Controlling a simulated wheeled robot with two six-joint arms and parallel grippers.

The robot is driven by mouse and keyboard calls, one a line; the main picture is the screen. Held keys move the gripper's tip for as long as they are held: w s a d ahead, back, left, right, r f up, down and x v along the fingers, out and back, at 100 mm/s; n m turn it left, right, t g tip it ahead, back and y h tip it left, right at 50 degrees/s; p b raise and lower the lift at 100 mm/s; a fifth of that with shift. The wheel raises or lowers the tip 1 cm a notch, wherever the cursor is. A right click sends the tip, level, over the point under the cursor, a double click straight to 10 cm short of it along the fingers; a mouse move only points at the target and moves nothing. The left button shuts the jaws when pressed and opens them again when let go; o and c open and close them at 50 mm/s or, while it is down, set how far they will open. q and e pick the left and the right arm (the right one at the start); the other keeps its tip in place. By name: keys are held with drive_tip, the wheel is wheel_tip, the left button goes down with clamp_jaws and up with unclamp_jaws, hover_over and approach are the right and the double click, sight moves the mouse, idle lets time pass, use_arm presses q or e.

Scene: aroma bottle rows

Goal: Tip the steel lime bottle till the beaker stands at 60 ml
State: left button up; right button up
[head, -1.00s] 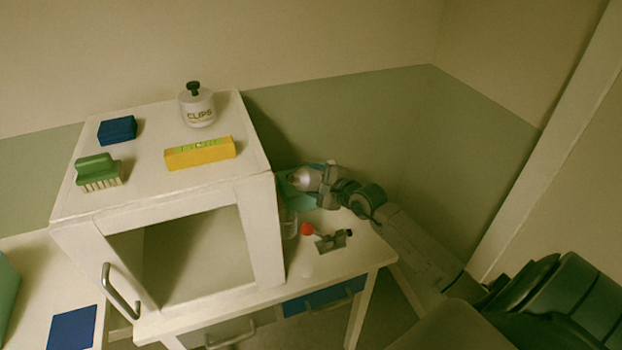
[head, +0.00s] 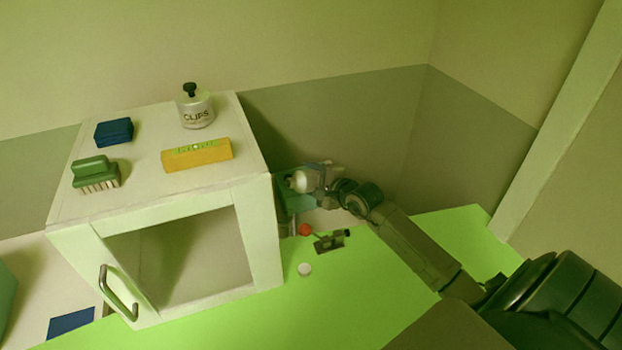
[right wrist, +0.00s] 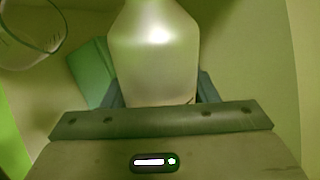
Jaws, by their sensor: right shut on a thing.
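My right gripper (head: 318,178) is shut on a silvery steel bottle (head: 301,182) beside the right wall of the white cabinet. In the right wrist view the bottle (right wrist: 153,55) fills the space between the blue-grey fingers (right wrist: 158,90); its neck is cut off at the top. In the head view it looks tilted, its end toward the cabinet. A clear glass beaker (right wrist: 35,30) shows in part at the upper left of the right wrist view, beside the bottle and apart from it. Its level is not readable, and I see no stream. My left gripper is not in view.
The white cabinet (head: 262,215) stands close left of the gripper. On its top are a CLIPS jar (head: 196,110), a yellow level (head: 197,155), a green brush (head: 96,174) and a blue block (head: 114,131). A red ball-like thing (head: 305,230) and a dark clamp-like thing (head: 330,242) lie below the gripper.

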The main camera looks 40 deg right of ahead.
drive_tip(key=shift+r, duration=0.2)
idle(1.0)
drive_tip(key=shift+a+n+h+b, duration=0.15)
drive_tip(key=shift+n+h+b, duration=0.25)
drive_tip(key=shift+n+b, duration=0.3)
idle(2.4)
drive_tip(key=shift+f, duration=0.1)
idle(0.7)
drive_tip(key=shift+f+m+y+b, duration=0.2)
drive_tip(key=shift+m+y+b, duration=0.15)
drive_tip(key=shift+b, duration=0.2)
drive_tip(key=shift+m+y, duration=0.25)
drive_tip(key=shift+m, duration=0.4)
